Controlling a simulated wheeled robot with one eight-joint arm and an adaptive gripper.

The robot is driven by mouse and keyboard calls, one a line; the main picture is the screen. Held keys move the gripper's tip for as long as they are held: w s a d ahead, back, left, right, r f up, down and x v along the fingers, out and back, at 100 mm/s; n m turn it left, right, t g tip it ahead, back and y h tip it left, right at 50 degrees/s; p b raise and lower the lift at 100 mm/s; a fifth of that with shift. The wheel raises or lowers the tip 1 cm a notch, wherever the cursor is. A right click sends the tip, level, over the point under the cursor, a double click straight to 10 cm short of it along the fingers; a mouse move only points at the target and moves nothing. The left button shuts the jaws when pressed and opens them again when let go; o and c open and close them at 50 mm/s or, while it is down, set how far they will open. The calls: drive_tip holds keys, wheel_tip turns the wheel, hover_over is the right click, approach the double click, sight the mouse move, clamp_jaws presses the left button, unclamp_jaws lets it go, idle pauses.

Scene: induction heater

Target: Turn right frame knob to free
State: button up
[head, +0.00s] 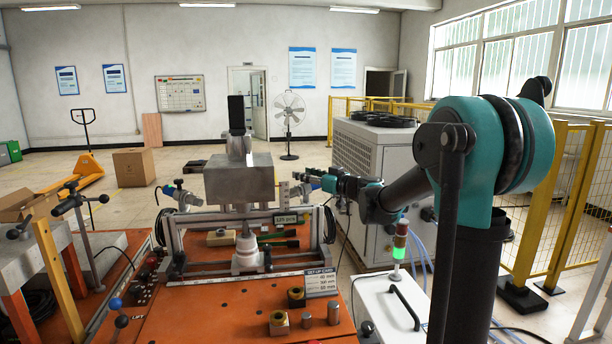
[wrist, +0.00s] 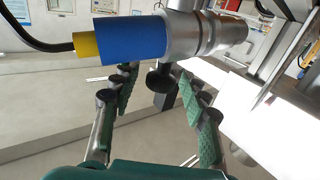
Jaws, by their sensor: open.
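A small black knob (wrist: 161,77) hangs under a silver cylinder (wrist: 192,36) with a blue and yellow end in the wrist view. I take it as the right frame knob. My gripper (wrist: 158,82) has its two green-padded fingers apart, one on each side of the knob. I cannot tell whether either pad touches it. In the head view my gripper (head: 318,181) reaches left to the right side of the heater frame (head: 319,237). The knob is too small or hidden there.
A set-up card (head: 321,283) and several small metal parts are at the front right. A large grey cabinet (head: 358,148) stands behind my arm.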

clamp_jaws()
drive_tip(key=shift+w, duration=0.1)
drive_tip(key=shift+d+n+g+y, duration=0.1)
drive_tip(key=shift+n+g+y, duration=0.7)
drive_tip(key=shift+g, duration=0.2)
drive_tip(key=shift+n+g+y, duration=0.6)
drive_tip(key=shift+n+g, duration=0.2)
drive_tip(key=shift+g, duration=0.3)
unclamp_jaws()
